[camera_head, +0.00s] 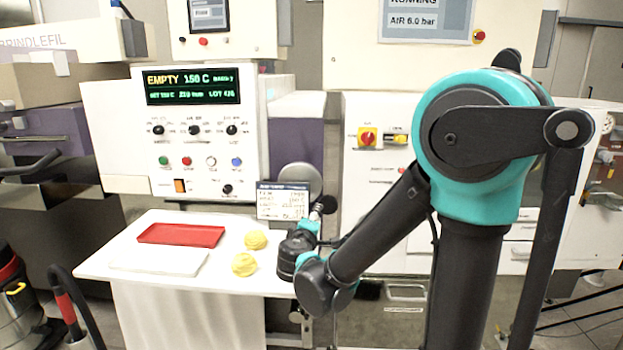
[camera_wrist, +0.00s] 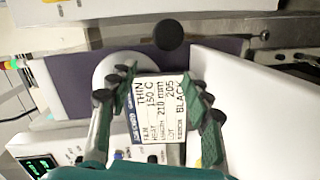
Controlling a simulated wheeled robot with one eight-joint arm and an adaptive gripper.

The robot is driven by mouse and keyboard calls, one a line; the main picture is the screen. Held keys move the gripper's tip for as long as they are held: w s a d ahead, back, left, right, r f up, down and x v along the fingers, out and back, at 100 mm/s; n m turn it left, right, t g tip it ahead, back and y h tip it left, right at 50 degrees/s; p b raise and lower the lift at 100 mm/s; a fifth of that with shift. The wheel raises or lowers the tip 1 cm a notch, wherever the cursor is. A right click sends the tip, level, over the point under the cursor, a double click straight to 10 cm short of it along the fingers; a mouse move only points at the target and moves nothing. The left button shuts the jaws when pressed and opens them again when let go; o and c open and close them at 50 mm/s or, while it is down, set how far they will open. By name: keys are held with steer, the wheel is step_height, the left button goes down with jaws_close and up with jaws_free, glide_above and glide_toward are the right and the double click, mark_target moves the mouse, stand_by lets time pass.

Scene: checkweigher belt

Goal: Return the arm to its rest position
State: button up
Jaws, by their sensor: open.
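My arm reaches down and left from the right side of the head view to the right end of the white table. My gripper (camera_head: 322,208) is small and partly hidden there, beside a printed card (camera_head: 283,200). In the wrist view my gripper (camera_wrist: 160,88) is open, its two dark-padded fingers spread. The card (camera_wrist: 160,108) shows between the fingers, with text including THIN, 150 C, 210 mm and BLACK. I cannot tell whether either finger touches it.
A control panel (camera_head: 195,160) reading EMPTY 150 C stands behind. A red-and-black vacuum cleaner (camera_head: 18,300) is at the lower left.

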steer(key=s+d+f+m+g+h, duration=0.1)
steer(key=s+d+f+m+g, duration=0.4)
steer(key=d, duration=0.4)
steer(key=s+d+f+m+g+h, duration=0.1)
steer(key=s+d+f+m+g, duration=0.1)
steer(key=s+d+f, duration=0.5)
steer(key=s+d+f+m+g+y, duration=0.2)
steer(key=s+f+m+g+y, duration=0.2)
steer(key=s+f, duration=0.3)
steer(key=s+m+y, duration=0.1)
steer(key=s, duration=0.2)
steer(key=shift+s+m+g, duration=0.4)
steer(key=shift+d, duration=0.1)
